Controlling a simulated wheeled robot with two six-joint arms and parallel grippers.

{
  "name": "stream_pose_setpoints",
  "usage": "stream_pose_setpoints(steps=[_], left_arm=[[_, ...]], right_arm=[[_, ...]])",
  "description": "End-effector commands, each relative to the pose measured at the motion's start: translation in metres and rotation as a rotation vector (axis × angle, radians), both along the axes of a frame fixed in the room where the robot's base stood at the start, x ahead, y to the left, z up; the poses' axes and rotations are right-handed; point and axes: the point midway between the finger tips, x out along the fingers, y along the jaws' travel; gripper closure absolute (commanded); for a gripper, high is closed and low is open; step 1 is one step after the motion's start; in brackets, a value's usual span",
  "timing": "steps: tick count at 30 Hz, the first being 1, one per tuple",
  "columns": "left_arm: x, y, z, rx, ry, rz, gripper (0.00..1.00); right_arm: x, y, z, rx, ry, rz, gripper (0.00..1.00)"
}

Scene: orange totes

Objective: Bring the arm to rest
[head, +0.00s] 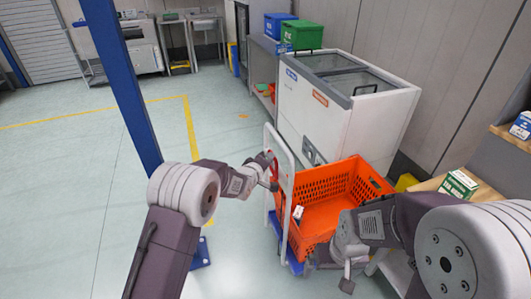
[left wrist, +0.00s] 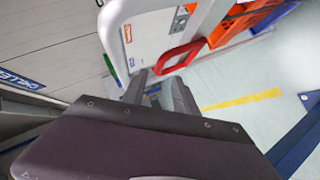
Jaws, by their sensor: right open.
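My left arm reaches in from the lower left of the head view. Its gripper (head: 268,170) is beside the white trolley handle, left of the orange tote. In the left wrist view its two fingers (left wrist: 158,92) stand apart with nothing seen between them. My right gripper (head: 328,272) is open and empty, at the near right side of the orange tote (head: 345,180), low by its front edge. No object is seen held by either arm.
The tote stands on a blue trolley with a white handle (head: 281,165). A small white and red item (head: 298,213) is at its left side. A white chest freezer (head: 340,110) stands behind. A green and white carton (head: 458,184) is on a right shelf. Floor at left is clear.

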Motion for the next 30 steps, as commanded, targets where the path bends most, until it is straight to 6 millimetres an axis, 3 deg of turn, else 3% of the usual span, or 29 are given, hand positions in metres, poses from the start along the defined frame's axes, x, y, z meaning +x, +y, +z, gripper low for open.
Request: stream_pose_setpoints(steps=[3,5,8,10,11,12,13,15,18,21,24,27,30], left_arm=[[0.001,0.002,0.003,0.0,-0.001,0.003,0.65],[0.005,0.01,0.017,-0.004,-0.012,0.016,0.65],[0.014,0.033,0.079,-0.022,-0.074,0.057,0.65],[0.008,0.068,0.139,-0.032,-0.105,0.111,0.65],[-0.002,0.089,0.161,-0.026,-0.091,0.143,0.65],[-0.025,0.117,0.177,0.022,-0.044,0.177,0.65],[-0.046,0.137,0.18,0.08,0.006,0.188,0.65],[-0.104,0.171,0.165,0.235,0.151,0.171,0.65],[-0.189,0.196,0.128,0.434,0.366,0.058,0.65],[-0.268,0.203,0.087,0.581,0.56,-0.121,0.65],[-0.328,0.203,0.057,0.673,0.706,-0.314,0.65],[-0.364,0.202,0.046,0.738,0.784,-0.492,0.65],[-0.371,0.202,0.045,0.778,0.787,-0.581,0.65]], right_arm=[[0.0,0.0,0.002,0.0,0.0,0.0,0.0],[0.0,0.0,0.01,0.0,0.0,0.0,0.0],[0.0,0.0,0.028,0.0,0.0,0.0,0.0],[0.0,0.0,0.051,0.0,0.0,0.0,0.0],[0.0,0.0,0.063,0.0,0.0,0.0,0.0],[0.0,0.0,0.077,0.0,0.0,0.0,0.0],[0.0,0.0,0.085,0.0,-0.001,0.0,0.0],[0.0,0.0,0.098,0.0,-0.001,0.0,0.0],[0.0,0.0,0.106,0.0,0.0,0.0,0.0],[0.0,0.0,0.106,0.0,0.0,0.0,0.0],[0.0,0.0,0.103,0.0,0.0,0.0,0.0],[0.0,0.0,0.103,0.0,0.0,0.0,0.0],[0.0,0.0,0.103,0.0,0.0,0.0,0.0]])
